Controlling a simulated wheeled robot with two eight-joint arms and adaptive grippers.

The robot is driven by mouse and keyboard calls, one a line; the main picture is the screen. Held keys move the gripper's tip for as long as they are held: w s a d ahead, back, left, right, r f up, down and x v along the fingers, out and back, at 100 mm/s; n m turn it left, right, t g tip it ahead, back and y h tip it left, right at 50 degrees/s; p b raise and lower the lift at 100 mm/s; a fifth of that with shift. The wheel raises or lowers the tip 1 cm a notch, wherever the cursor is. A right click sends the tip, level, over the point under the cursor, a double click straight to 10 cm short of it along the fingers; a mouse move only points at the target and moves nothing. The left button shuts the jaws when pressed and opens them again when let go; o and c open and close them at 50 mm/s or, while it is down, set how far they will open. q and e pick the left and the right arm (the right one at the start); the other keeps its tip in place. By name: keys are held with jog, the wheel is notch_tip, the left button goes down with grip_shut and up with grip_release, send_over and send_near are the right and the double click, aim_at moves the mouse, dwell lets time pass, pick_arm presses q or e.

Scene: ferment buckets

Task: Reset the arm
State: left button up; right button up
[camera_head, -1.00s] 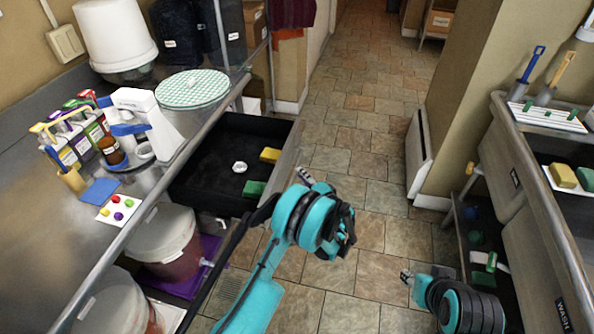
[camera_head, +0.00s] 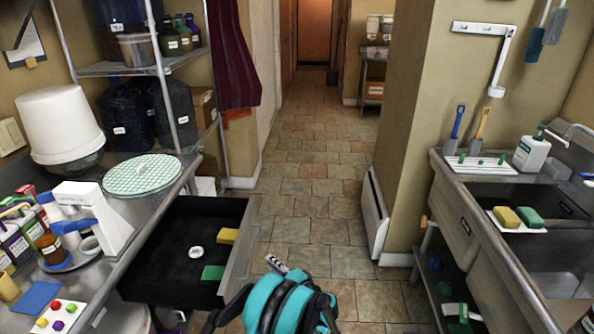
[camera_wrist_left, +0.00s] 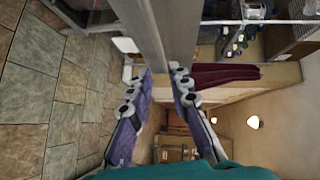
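My left gripper (camera_head: 277,265) is low in the middle of the head view, with its teal wrist below it. It is just right of the open black drawer (camera_head: 165,255) and its grey front panel. In the left wrist view, its two purple-padded fingers (camera_wrist_left: 160,75) stand apart with nothing held. A grey panel edge (camera_wrist_left: 160,30) runs beyond the fingertips; I cannot tell how far away it is. My right gripper is out of view.
The drawer holds a yellow sponge (camera_head: 228,236), a green sponge (camera_head: 212,273) and a white round item (camera_head: 196,252). A counter with a white bucket (camera_head: 58,115) is left. A sink (camera_head: 540,200) is right. The tiled floor (camera_head: 310,180) between is clear.

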pick_arm(q)
jog(key=s+a+r+n+g+h, duration=0.4)
jog(key=s+a+r, duration=0.4)
jog(key=s+r, duration=0.4)
jog(key=s+d+r+n+h, duration=0.1)
jog(key=s+h, duration=0.2)
jog(key=s, duration=0.7)
jog(key=s+d+r+n+h, duration=0.2)
jog(key=s+h, duration=0.2)
jog(key=s, duration=0.7)
jog(key=shift+s+n+g, duration=0.3)
jog(key=shift+f, duration=0.1)
